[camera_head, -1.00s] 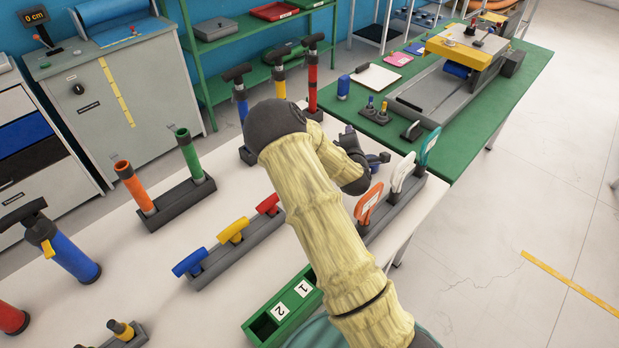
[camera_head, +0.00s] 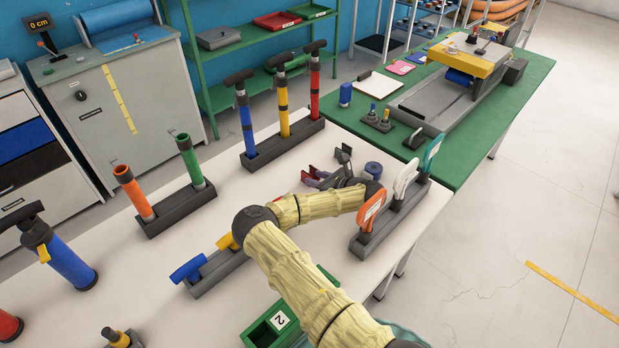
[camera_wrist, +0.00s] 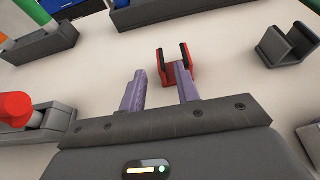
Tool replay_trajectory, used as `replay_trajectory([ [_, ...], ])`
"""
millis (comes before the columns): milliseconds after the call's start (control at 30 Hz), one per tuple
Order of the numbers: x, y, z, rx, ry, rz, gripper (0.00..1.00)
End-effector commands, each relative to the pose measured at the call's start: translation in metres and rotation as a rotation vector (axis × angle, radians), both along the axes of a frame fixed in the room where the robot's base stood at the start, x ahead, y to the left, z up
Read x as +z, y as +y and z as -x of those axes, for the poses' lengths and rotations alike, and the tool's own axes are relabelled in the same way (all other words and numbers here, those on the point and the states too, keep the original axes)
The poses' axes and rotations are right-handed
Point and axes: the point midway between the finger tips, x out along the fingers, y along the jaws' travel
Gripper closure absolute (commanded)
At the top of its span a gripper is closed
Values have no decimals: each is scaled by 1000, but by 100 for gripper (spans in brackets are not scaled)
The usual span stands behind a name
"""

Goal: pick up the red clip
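The red clip (camera_wrist: 177,66) is a small U-shaped piece with red sides and dark inner faces, standing on the white table just beyond my gripper (camera_wrist: 160,84) in the wrist view. My gripper is open, with two purple fingers spread apart. The right fingertip overlaps the clip's near edge in the picture; the left fingertip is to the left of the clip. I cannot tell whether they touch. In the head view, the red clip (camera_head: 308,178) shows at the tips of my gripper (camera_head: 322,181), partly hidden by the fingers.
A grey clip (camera_wrist: 287,45) stands to the right in the wrist view. A rack with blue, yellow and red pumps (camera_head: 285,143) is behind. A rack of orange, white and teal handles (camera_head: 392,215) is at right. A rack with a red handle (camera_wrist: 15,108) is at left.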

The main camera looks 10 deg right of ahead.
Motion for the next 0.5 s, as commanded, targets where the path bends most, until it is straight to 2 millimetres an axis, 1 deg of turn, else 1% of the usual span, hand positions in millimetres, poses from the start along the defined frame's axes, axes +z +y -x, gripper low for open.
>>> replay_trajectory([
  [167, -1, -3, 1, 2, 2, 8, 68],
  [333, -1, -1, 0, 4, 2, 6, 68],
  [500, -6, 9, -12, 7, 3, 5, 68],
])
